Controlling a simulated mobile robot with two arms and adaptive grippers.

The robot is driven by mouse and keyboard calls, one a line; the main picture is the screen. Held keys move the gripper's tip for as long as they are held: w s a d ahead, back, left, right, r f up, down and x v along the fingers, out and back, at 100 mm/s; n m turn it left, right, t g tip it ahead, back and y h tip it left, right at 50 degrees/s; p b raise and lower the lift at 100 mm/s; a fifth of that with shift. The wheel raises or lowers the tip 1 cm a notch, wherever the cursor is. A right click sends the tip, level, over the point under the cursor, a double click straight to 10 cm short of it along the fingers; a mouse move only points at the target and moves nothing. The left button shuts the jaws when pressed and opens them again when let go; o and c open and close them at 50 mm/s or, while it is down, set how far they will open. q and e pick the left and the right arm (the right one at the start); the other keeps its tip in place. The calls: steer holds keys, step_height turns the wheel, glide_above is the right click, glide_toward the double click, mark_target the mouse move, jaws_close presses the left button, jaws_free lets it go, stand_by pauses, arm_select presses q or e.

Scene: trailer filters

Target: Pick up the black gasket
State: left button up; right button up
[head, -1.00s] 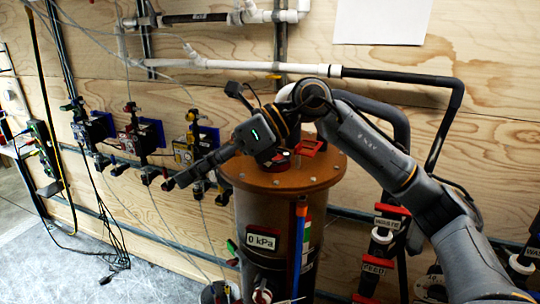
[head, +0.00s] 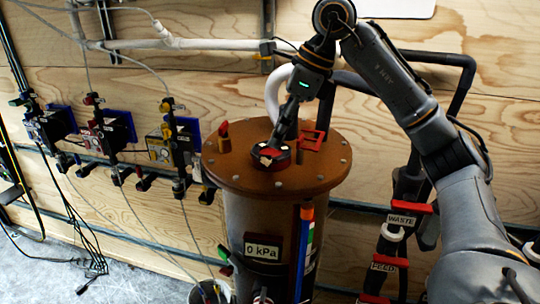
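A round black ring, which looks like the black gasket (head: 271,155), sits on the rusty brown lid (head: 235,175) of a tall cylindrical tank. Red and pale parts show inside or on top of it. My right gripper (head: 279,138) points down from above, with its fingertips at the ring's back edge. The fingers are dark and seen nearly edge-on, so I cannot tell whether they are open or touch the ring. My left gripper is not in view.
A red bracket (head: 312,139) stands right of the ring and a small red handle (head: 223,136) left of it. A white curved pipe (head: 274,98) rises behind the lid. Valves labelled WASTE (head: 401,220) and FEED (head: 384,267) are at the right. Several wall-mounted valves are at the left.

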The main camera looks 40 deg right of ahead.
mark_target(269, 156)
steer(key=shift+w+p+x, duration=0.25)
steer(key=shift+p+x, duration=0.3)
steer(key=shift+x, duration=0.6)
steer(key=shift+p+x, duration=0.3)
steer(key=shift+x, duration=0.8)
steer(key=shift+w+f, duration=0.3)
steer(key=shift+f, duration=0.2)
steer(key=shift+s, duration=0.1)
steer(key=c, duration=0.7)
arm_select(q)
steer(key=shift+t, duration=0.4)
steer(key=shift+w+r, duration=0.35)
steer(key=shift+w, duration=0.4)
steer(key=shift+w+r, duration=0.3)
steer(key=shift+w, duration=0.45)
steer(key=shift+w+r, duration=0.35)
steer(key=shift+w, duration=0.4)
arm_select(e)
steer(key=shift+r, duration=0.1)
jaws_close()
